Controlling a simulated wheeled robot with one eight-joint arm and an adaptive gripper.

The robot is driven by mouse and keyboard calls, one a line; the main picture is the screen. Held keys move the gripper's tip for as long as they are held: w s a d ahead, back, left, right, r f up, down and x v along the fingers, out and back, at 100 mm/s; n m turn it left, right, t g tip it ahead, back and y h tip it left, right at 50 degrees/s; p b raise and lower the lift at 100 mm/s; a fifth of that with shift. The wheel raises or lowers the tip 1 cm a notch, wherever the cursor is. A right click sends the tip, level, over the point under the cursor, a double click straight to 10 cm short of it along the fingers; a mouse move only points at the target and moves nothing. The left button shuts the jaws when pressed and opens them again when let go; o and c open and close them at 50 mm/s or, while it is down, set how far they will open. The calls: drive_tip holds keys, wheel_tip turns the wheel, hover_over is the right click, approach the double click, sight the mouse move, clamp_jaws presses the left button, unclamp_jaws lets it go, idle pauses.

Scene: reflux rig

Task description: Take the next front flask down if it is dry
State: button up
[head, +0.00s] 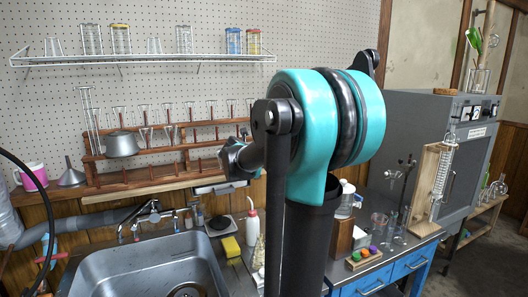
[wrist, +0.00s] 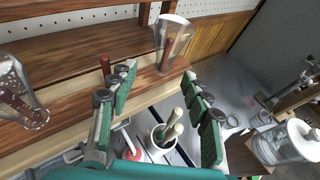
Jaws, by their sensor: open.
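My gripper (wrist: 158,78) is open and empty in the wrist view, its green-padded fingers spread on either side. Just beyond the fingertips, a clear glass flask (wrist: 174,37) sits upside down over a peg on the wooden rack (wrist: 70,85). I make out no drops on it, but it is small in the picture. Another glass vessel (wrist: 20,95) at the left edge has drops on its glass. A bare reddish peg (wrist: 105,66) stands between them. In the head view the rack (head: 165,177) carries several glass pieces; my arm hides its right end and the gripper.
Below the rack are a white pot holding pestle-like tools (wrist: 165,135) and a lidded jar (wrist: 290,142). The sink (head: 150,270) lies in front of the rack. A wire shelf (head: 150,59) with glassware hangs above. A grey oven (head: 430,130) stands at the right.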

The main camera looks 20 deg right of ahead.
drive_tip(key=x, duration=0.5)
drive_tip(key=shift+s+d, duration=0.2)
drive_tip(key=shift+d, duration=0.15)
drive_tip(key=shift+w+d+f, duration=0.25)
drive_tip(key=shift+w+d, duration=0.15)
drive_tip(key=shift+w, duration=0.15)
clamp_jaws()
